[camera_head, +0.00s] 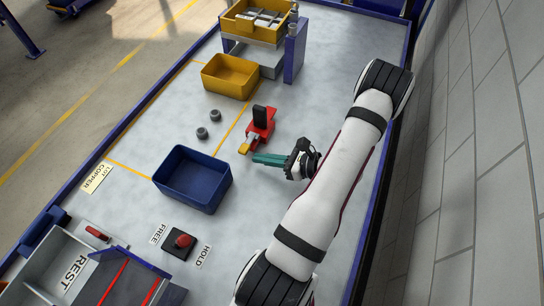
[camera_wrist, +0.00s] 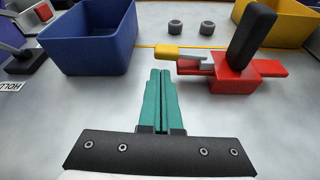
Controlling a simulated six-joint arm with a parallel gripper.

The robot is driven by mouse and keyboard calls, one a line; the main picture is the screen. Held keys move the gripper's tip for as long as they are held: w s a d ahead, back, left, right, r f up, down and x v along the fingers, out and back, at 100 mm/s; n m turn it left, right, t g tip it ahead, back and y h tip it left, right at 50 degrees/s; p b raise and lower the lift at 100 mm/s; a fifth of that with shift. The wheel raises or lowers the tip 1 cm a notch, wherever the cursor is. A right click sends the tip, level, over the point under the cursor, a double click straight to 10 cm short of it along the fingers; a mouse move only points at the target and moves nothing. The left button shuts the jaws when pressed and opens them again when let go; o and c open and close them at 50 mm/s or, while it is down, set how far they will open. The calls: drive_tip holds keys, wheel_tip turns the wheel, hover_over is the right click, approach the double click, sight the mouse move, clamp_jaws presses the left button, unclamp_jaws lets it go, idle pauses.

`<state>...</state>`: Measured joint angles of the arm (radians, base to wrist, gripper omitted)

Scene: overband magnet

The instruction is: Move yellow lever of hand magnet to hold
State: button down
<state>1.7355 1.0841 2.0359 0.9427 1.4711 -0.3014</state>
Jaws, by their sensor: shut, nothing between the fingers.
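The hand magnet is a red block with a black upright handle (camera_head: 260,117) near the middle of the table. It also shows as a red body (camera_wrist: 232,76) in the wrist view. Its yellow lever (camera_head: 244,149) sticks out on a grey arm toward the table's near side; in the wrist view the yellow lever (camera_wrist: 167,52) points left. My gripper (camera_head: 256,158) has green fingers, shut and empty, just beside the lever tip. In the wrist view my gripper (camera_wrist: 160,72) points at the lever from slightly below it in the picture; I cannot tell whether they touch.
A blue bin (camera_head: 193,180) and a yellow bin (camera_head: 230,76) stand on the table, with two small grey nuts (camera_head: 202,132) between them. A wall runs along the right.

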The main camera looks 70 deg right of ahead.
sight(247, 153)
drive_tip(key=shift+x, duration=1.95)
drive_tip(key=shift+r+m, duration=0.3)
drive_tip(key=shift+r, duration=0.05)
drive_tip(key=shift+r+m+y, duration=0.7)
drive_tip(key=shift+m, duration=0.2)
drive_tip(key=r+m, duration=0.1)
drive_tip(key=r+m+y, duration=0.1)
drive_tip(key=shift+d+m+y, duration=0.3)
drive_tip(key=shift+d, duration=0.1)
drive_tip(key=shift+r+t, duration=0.15)
drive_tip(key=shift+t, duration=0.15)
drive_tip(key=shift+d+r, duration=0.2)
drive_tip(key=shift+r, duration=0.05)
